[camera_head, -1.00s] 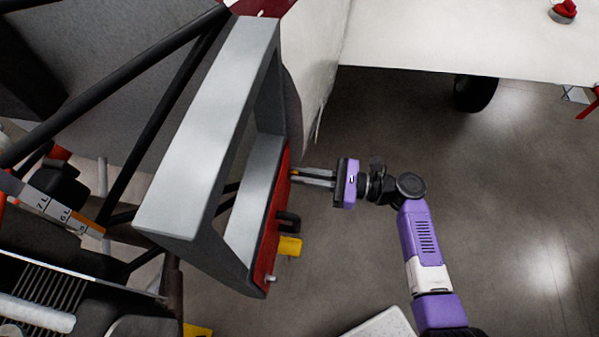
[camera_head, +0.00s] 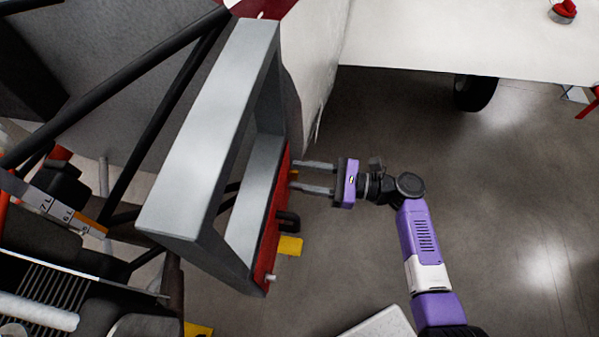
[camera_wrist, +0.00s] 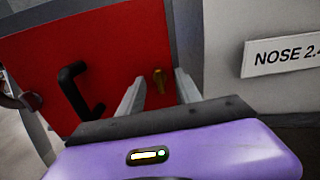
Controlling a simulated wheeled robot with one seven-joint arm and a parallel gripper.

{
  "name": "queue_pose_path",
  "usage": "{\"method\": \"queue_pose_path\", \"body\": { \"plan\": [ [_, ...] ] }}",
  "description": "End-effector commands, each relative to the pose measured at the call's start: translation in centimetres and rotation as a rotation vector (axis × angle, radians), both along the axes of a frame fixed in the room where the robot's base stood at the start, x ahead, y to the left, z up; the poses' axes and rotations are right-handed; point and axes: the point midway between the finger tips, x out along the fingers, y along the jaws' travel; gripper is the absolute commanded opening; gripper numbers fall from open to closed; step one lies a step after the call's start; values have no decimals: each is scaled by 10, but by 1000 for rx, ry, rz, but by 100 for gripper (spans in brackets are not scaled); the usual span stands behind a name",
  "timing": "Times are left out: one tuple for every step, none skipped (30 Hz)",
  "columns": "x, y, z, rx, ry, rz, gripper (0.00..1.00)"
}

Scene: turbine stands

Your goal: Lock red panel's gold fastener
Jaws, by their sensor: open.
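The red panel (camera_wrist: 112,55) fills the upper left of the wrist view. In the head view, the red panel (camera_head: 270,235) is seen nearly edge-on, on the grey frame. The gold fastener (camera_wrist: 158,81) is on the panel near its right edge and looks upright in the wrist view. My gripper (camera_wrist: 159,73) is open, with one finger on each side of the fastener and a visible gap to each. In the head view, my gripper (camera_head: 296,175) points left, its fingertips close to the panel. Whether the tips touch the panel cannot be told.
A black handle (camera_wrist: 78,88) sits on the panel left of my fingers. A thick grey frame (camera_head: 190,150) surrounds the opening. Open floor (camera_head: 510,180) lies to the right. A white sign (camera_wrist: 285,54) is right of the panel.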

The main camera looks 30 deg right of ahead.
Motion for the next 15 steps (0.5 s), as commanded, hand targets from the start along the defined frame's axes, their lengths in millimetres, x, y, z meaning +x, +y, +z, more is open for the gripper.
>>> {"method": "queue_pose_path", "body": {
  "plan": [
    [0, 0, 0, 0, 0, 0, 41],
    [0, 0, 0, 0, 0, 0, 41],
    [0, 0, 0, 0, 0, 0, 41],
    [0, -1, 0, 0, 0, 0, 41],
    [-1, -2, 0, 0, 0, -1, 41],
    [-2, -3, 0, 0, 0, -1, 41],
    [-3, -5, 0, 0, 0, -1, 41],
    [-4, -7, 1, 0, 0, -1, 41],
    [-6, -9, 1, 0, 0, -2, 41],
    [-7, -11, 1, -1, 1, -2, 41],
    [-9, -13, 1, -1, 1, -2, 41],
    [-10, -15, 1, 0, 0, -1, 41],
    [-12, -17, 1, 0, 0, -1, 41],
    [-13, -19, 1, 0, 0, -1, 41],
    [-15, -21, 1, 0, 0, -2, 41]
  ]
}}
